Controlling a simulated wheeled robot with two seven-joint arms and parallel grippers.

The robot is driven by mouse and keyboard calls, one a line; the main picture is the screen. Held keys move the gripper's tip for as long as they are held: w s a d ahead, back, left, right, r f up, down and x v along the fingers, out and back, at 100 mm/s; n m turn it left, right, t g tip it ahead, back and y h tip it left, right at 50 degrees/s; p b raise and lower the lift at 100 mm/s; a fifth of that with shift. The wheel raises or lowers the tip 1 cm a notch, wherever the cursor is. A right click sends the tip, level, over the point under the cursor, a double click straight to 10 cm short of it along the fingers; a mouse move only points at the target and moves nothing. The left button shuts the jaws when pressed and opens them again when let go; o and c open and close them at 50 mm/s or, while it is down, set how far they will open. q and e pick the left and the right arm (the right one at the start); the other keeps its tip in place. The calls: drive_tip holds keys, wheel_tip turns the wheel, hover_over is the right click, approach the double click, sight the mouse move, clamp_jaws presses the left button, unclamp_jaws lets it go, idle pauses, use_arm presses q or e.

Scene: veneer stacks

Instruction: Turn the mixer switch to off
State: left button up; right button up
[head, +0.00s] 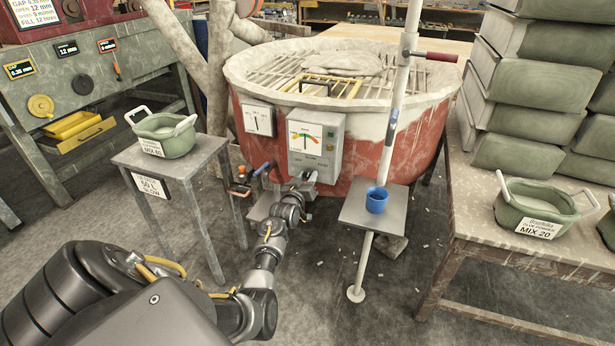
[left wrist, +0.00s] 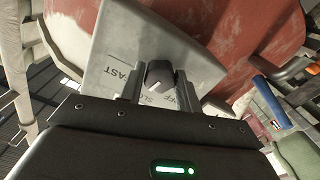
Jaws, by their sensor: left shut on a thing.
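The mixer is a large red tub (head: 400,140) with a pale rim and a grate on top. A grey control box (head: 333,127) with a coloured dial is on its front. My left gripper (head: 304,183) is at the lower part of this box. In the left wrist view the dark switch knob (left wrist: 160,74) sits between the fingers of my left gripper (left wrist: 158,85), which are shut on it. The box face (left wrist: 112,50) shows the words FAST, SLOW and OFF, partly hidden by the gripper. I cannot tell which word the knob points at. My right gripper is out of view.
A small table (head: 185,157) with a green tub (head: 165,142) stands left of the mixer. A blue cup (head: 376,197) is on a small shelf (head: 352,214) by a white pole. A bench (head: 470,195) with green stacks is at the right.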

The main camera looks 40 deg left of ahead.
use_arm(q)
drive_tip(key=n+p, duration=0.1)
drive_tip(key=n, duration=0.4)
drive_tip(key=shift+r+n, duration=0.1)
drive_tip(key=shift+n, duration=0.2)
drive_tip(key=n+p, duration=0.1)
drive_tip(key=n, duration=0.3)
drive_tip(key=shift+n+p, duration=0.35)
drive_tip(key=shift+n, duration=0.65)
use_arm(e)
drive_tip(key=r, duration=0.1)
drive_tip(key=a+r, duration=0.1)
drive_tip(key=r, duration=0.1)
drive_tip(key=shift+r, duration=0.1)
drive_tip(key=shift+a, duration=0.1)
use_arm(q)
drive_tip(key=o, duration=1)
drive_tip(key=shift+c, duration=0.2)
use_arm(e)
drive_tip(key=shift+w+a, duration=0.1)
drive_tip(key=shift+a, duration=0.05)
